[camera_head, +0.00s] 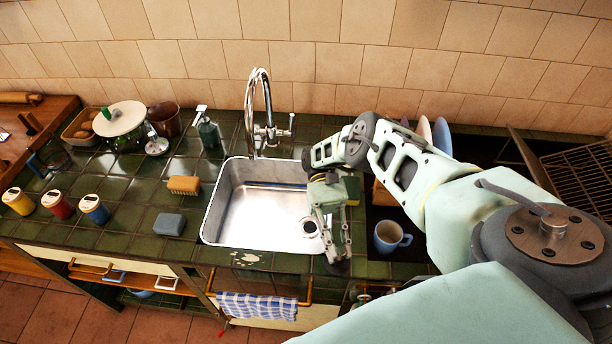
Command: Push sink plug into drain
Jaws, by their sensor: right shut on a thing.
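The steel sink (255,205) is set into the green tiled counter below a tall chrome tap (262,115). The drain (310,228) is a dark round opening in the right part of the basin floor. My right gripper (336,248) reaches down at the basin's right front edge, to the right of the drain. It is shut on a small dark thing, seemingly the sink plug (338,267), largely hidden by the fingers. The plug appears near the front right counter edge, apart from the drain. My left gripper is not in view.
A blue mug (390,237) stands to the right of my gripper, close to my right arm. A checked towel (257,306) hangs on the front rail. Plates stand behind my arm.

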